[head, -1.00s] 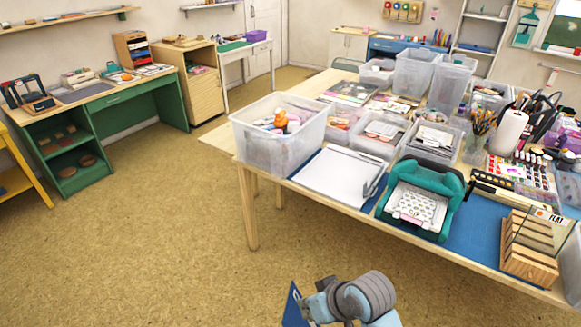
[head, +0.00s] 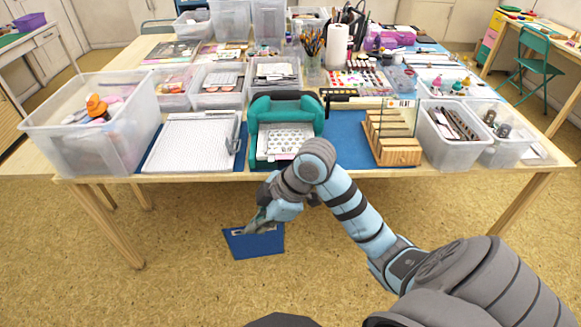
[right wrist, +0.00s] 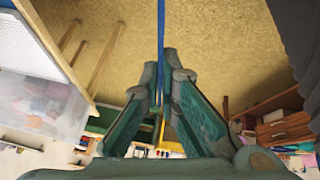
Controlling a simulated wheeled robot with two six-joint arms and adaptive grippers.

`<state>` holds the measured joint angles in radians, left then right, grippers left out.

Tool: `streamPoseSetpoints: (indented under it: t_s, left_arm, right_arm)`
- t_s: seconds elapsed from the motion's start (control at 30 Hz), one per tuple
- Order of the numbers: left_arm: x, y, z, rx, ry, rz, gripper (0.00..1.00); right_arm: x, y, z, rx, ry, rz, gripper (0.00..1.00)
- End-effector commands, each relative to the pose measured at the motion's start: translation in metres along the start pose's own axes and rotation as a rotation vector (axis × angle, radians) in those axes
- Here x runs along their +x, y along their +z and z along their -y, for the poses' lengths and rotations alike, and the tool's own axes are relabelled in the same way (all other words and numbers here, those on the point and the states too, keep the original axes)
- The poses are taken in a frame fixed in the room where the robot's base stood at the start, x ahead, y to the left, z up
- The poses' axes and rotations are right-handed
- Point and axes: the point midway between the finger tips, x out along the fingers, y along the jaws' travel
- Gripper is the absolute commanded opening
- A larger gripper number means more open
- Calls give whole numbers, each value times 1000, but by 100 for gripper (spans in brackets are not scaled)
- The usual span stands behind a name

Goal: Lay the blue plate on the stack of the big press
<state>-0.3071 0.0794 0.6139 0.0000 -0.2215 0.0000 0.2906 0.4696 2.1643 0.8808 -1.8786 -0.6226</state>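The blue plate (head: 256,245) is in my right gripper (head: 252,227), low in front of the table's front edge in the head view. In the right wrist view the plate (right wrist: 161,45) shows edge-on as a thin blue strip, between the fingers of my right gripper (right wrist: 162,88), which are shut on it. The big press (head: 287,103) is teal and stands at the table's front middle. On its bed lies a stack (head: 284,140) with a white, dotted top and a pink edge. My forearm partly covers the area just below the press. My left gripper is not in view.
A paper trimmer (head: 192,142) lies left of the press, and a clear bin (head: 92,135) stands beyond it. A wooden rack (head: 393,150) with a "FLAT" sign stands to the right. Several crates and craft supplies crowd the back. Floor is clear before the table.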

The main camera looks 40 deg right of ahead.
Motion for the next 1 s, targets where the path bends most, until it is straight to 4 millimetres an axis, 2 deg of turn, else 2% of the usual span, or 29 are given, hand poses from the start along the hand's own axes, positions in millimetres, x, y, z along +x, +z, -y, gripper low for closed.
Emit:
streamPoseSetpoints:
  t_s: [0.03, 0.23, 0.43, 0.57, 0.77, 1.0]
  left_arm:
    - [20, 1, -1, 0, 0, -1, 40]
    - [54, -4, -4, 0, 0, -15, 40]
    - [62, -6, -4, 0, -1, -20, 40]
    - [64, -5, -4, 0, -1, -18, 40]
    - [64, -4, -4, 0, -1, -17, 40]
    - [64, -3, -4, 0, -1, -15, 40]
  right_arm:
    - [6, 2, 0, -94, 8, -13, 0]
    - [-15, -17, 8, -456, 118, -105, 0]
    - [-26, -20, -18, -586, 323, -162, 0]
    - [-27, -11, -52, -599, 474, -161, 0]
    - [-27, 14, -116, -574, 713, -110, 0]
    - [-23, 66, -190, -530, 989, 10, 0]
